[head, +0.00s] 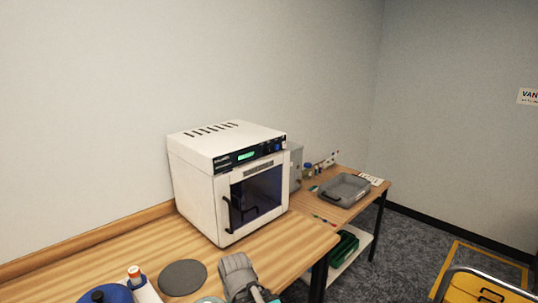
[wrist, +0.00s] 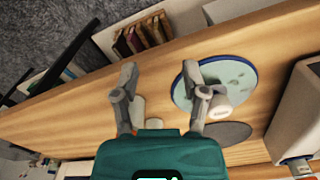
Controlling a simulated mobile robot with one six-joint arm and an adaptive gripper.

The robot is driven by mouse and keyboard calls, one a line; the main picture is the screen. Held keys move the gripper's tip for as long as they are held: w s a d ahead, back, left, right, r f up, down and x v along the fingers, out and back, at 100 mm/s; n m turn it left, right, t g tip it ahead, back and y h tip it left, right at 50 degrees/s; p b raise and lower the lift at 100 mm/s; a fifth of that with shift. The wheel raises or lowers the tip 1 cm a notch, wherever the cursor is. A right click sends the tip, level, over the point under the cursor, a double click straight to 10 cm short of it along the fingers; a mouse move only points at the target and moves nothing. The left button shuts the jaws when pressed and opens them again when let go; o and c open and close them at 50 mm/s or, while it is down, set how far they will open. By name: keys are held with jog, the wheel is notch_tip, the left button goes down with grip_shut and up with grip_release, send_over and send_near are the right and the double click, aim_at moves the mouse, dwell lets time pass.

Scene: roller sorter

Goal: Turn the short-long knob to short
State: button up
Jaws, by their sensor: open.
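The short-long knob cannot be made out for certain in either view. A white boxy machine (head: 205,205) with a dark glass door stands on the wooden bench in the head view. Its dark control strip (head: 245,155) has a lit green display and a small bluish round part near the right end; its markings are too small to read. My gripper (wrist: 160,72) is open in the wrist view, with two grey fingers wide apart and nothing between them. It is over the wooden bench, and no knob shows near its fingertips.
In the wrist view, a blue-rimmed pale disc (wrist: 240,75), a white cylinder (wrist: 222,106) and a dark grey disc (wrist: 232,133) lie near the right finger.

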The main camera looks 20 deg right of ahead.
jog(key=shift+o, duration=1.3)
jog(key=w+d+r+m+t+y+p, duration=0.2)
jog(key=w+r+p, duration=0.4)
jog(key=r+p, duration=0.5)
jog(key=w+d+r+m+t+y, duration=0.25)
jog(key=w+d+m, duration=0.2)
jog(key=w, duration=0.25)
jog(key=w+d+r+m+t+y, duration=0.2)
jog(key=w+d+r+m+y, duration=0.15)
jog(key=w+m, duration=0.3)
jog(key=w+d+r+m+t, duration=0.2)
jog(key=d+r+m+t, duration=0.1)
jog(key=d, duration=0.5)
jog(key=w+d+r+m+t+h, duration=0.1)
jog(key=w+d+r+m+t, duration=0.2)
jog(key=d+r+m, duration=0.3)
jog(key=w+d+r+m+t, duration=0.3)
jog(key=d+m, duration=0.3)
jog(key=d, duration=0.4)
jog(key=shift+w+d+r+m+t+h+p, duration=0.15)
jog(key=shift+w+r+m+t+h+p, duration=0.2)
jog(key=shift+r+t, duration=0.35)
